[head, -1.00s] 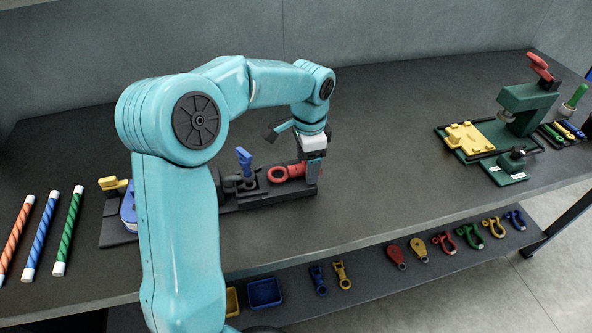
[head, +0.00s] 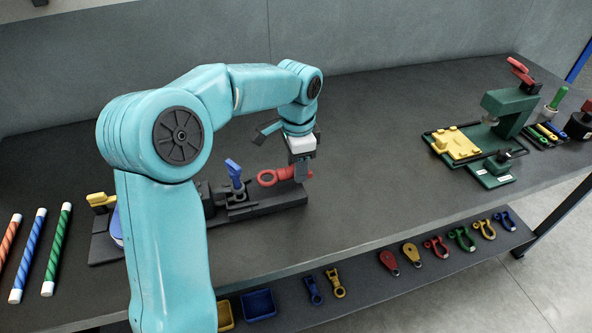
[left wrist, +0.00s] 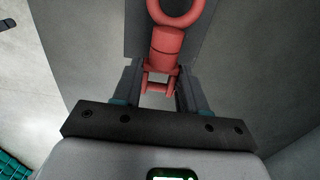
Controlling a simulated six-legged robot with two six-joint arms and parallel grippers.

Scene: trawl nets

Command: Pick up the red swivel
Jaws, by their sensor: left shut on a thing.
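The red swivel (head: 286,174) is in my left gripper (head: 302,176), just above the right end of the dark fixture (head: 262,204). Its ring points left in the head view. In the left wrist view the swivel (left wrist: 166,45) lies between the two dark fingers of the left gripper (left wrist: 160,84), ring away from the palm. The fingers are shut on its forked end. The underside of the swivel is hidden. My right gripper is not in view.
A blue-handled piece (head: 235,172) stands on the fixture beside the swivel. Striped rods (head: 57,248) lie at the left. A green press (head: 507,112) with a yellow block (head: 455,143) stands at the right. Shackles and swivels line the lower shelf (head: 370,285). The middle of the table is clear.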

